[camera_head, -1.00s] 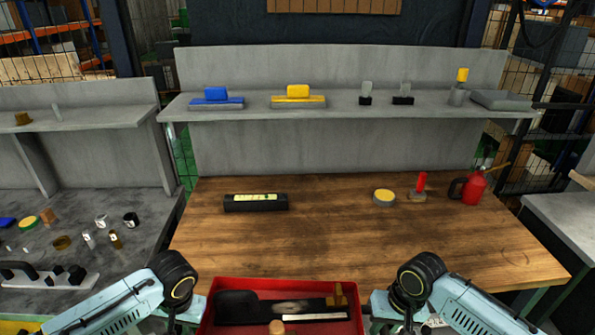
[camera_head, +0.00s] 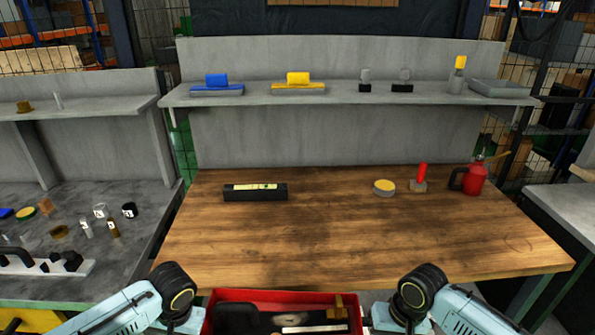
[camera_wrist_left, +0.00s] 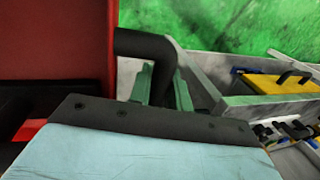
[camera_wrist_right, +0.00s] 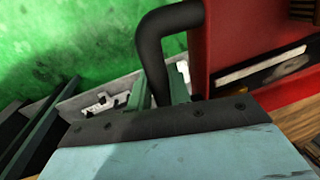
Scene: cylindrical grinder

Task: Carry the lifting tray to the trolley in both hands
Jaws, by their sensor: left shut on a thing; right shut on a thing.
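The red lifting tray (camera_head: 285,295) is at the bottom middle of the head view, in front of the wooden bench, its lower part cut off. It holds a dark tool, a pale strip and a small wooden piece. In the left wrist view my left gripper (camera_wrist_left: 160,85) is shut on the tray's black handle (camera_wrist_left: 145,45). In the right wrist view my right gripper (camera_wrist_right: 158,92) is shut on the other black handle (camera_wrist_right: 165,25) beside the red tray wall (camera_wrist_right: 235,40). The trolley cannot be made out for certain in any view.
The wooden bench (camera_head: 330,235) carries a black level-like block (camera_head: 255,192), a round yellow-topped tin (camera_head: 383,187), a red-handled tool (camera_head: 421,178) and a red oil can (camera_head: 470,180). Its front middle is clear. A grey bench (camera_head: 90,230) with small parts stands at left.

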